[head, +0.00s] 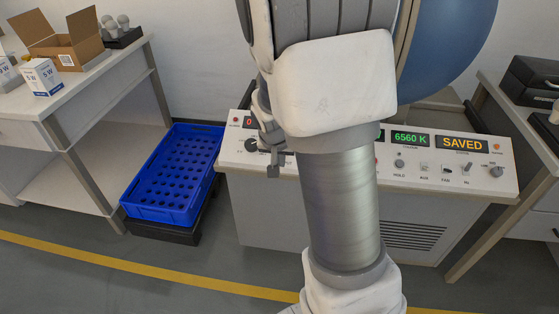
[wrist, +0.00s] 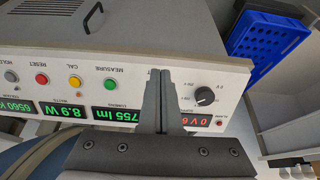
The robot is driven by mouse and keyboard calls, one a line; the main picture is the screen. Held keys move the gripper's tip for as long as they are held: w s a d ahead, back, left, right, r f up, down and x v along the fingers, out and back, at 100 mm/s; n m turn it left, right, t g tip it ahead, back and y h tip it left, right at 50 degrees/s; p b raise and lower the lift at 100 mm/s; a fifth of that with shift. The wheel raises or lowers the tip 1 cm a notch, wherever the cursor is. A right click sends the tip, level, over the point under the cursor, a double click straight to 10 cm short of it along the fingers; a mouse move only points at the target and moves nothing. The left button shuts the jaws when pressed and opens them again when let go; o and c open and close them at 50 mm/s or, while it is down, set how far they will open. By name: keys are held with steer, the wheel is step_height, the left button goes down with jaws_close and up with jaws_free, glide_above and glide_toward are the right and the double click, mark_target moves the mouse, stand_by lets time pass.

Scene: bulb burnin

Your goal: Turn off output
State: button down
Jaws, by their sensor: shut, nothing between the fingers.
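The control console (head: 440,178) has a sloping panel, partly hidden by my arm in the head view. My gripper (head: 273,168) is shut and empty over the panel's left part. In the wrist view, turned upside down, my gripper's fingers (wrist: 160,76) are together between a black rotary knob (wrist: 204,96) and a green MEASURE button (wrist: 110,85). A red display (wrist: 192,122) shows a 0 V reading, partly covered by the gripper. No control labelled output is visible; one may be behind the fingers. I cannot tell whether the fingers touch the panel.
Green displays (wrist: 121,113) read 755 lm, 8.9 W and 6560 K. An orange display (head: 461,144) reads SAVED. A blue crate (head: 160,212) stands left of the console. A bench (head: 108,66) with boxes is at left, another table (head: 520,125) with black cases at right.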

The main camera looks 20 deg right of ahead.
steer(key=shift+s+a+r, duration=0.15)
steer(key=shift+s+a, duration=0.1)
steer(key=shift+s, duration=0.1)
stand_by(0.4)
steer(key=s+a+r+n+t+y, duration=0.1)
steer(key=s+a+r+n, duration=0.2)
steer(key=s+a+r, duration=0.5)
steer(key=s+a+r+n+t+y, duration=0.1)
steer(key=s+a+r+n+y, duration=0.2)
steer(key=s+r, duration=0.85)
step_height(320, 180, up, 18)
steer(key=s+h+p, duration=0.1)
steer(key=s+p, duration=0.1)
steer(key=p, duration=1.8)
steer(key=shift+r+n, duration=0.25)
steer(key=shift+n, duration=0.15)
